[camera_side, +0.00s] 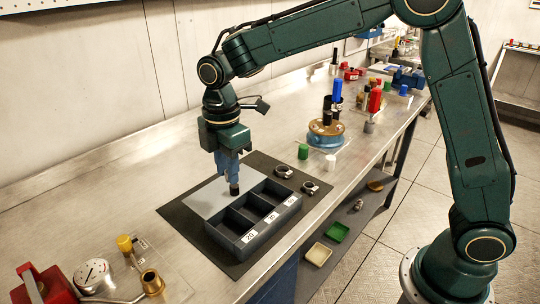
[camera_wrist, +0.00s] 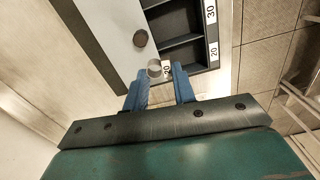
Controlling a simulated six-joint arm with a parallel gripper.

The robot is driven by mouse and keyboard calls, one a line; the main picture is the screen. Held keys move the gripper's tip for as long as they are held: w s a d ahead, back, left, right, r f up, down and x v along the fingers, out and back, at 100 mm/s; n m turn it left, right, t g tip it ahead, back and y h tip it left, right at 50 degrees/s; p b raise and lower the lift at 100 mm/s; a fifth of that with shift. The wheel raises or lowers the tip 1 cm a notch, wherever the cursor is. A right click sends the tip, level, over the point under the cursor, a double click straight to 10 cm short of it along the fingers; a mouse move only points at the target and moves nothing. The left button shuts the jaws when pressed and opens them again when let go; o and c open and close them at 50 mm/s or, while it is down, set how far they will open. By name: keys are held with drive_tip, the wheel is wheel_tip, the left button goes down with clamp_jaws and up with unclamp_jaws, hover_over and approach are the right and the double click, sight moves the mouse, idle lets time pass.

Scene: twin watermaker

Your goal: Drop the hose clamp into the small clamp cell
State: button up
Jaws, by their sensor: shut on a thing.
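My gripper (camera_side: 233,183) points down over the pale grey plate beside the compartment tray (camera_side: 244,246). In the wrist view its blue fingers (camera_wrist: 164,73) are shut on a small round ring with a "20" tag, which I take to be the hose clamp (camera_wrist: 154,68). Its outline is hard to make out in the side view. The tray has a row of 3 dark open cells, with number labels along its front side; the wrist view shows the labels "20" (camera_wrist: 214,52) and "30" (camera_wrist: 210,14).
The pale plate (camera_side: 206,201) carries a dark round knob (camera_wrist: 140,38). Two other clamps (camera_side: 284,171) (camera_side: 310,187) lie on the dark mat (camera_side: 190,232) right of the tray. A gauge (camera_side: 91,275) and brass fittings stand front left; bottles and a round blue-and-brown unit (camera_side: 325,133) stand behind.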

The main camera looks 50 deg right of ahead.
drive_tip(key=s+a, duration=0.1)
drive_tip(key=s+a+f, duration=0.1)
drive_tip(key=s, duration=0.1)
drive_tip(key=shift+a+f, duration=0.2)
drive_tip(key=shift+a, duration=0.05)
hover_over(234, 231)
drive_tip(key=shift+f, duration=3)
drive_tip(key=o, duration=1)
drive_tip(key=shift+r, duration=0.15)
